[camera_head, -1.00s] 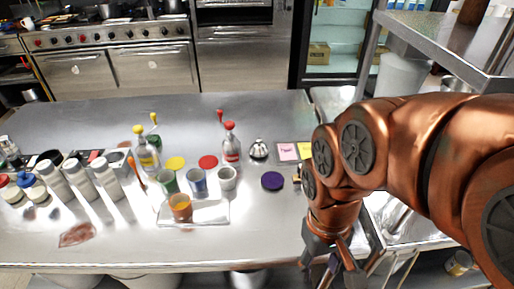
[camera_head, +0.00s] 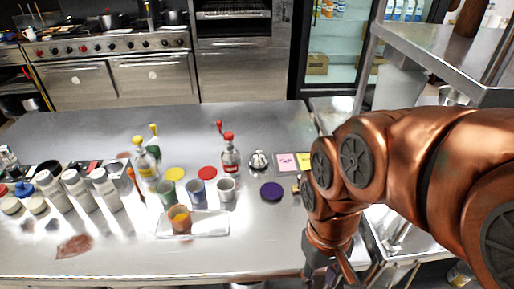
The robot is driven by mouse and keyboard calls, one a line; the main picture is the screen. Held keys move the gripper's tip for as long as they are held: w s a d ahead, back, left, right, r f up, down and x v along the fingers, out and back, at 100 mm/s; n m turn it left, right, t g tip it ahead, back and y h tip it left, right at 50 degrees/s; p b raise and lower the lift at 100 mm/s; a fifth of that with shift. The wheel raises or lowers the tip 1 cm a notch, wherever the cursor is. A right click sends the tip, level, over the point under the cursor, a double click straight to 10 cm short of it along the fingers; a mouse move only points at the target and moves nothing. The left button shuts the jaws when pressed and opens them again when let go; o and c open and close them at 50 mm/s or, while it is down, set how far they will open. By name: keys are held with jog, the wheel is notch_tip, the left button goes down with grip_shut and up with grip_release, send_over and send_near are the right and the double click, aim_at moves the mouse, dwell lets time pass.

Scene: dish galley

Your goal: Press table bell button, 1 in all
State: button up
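The table bell (camera_head: 258,160) is a small silver dome with a dark base. It stands upright on the steel table (camera_head: 110,250), right of a red-capped bottle (camera_head: 230,155) and left of pink and yellow notes (camera_head: 287,161). My gripper (camera_head: 322,277) is at the lower right, past the table's right edge, pointing down and well apart from the bell. Its fingers run to the bottom edge of the picture and are partly hidden by my arm, so I cannot tell if they are open or shut.
Several cups, including a white one (camera_head: 227,189), stand left of a purple disc (camera_head: 271,191). A white tray (camera_head: 215,229) holds an orange cup (camera_head: 180,219). Several white bottles stand at the left. A steel shelf (camera_head: 440,50) rises at the right. The table's front right is clear.

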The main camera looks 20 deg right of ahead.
grip_shut()
dwell(1.3)
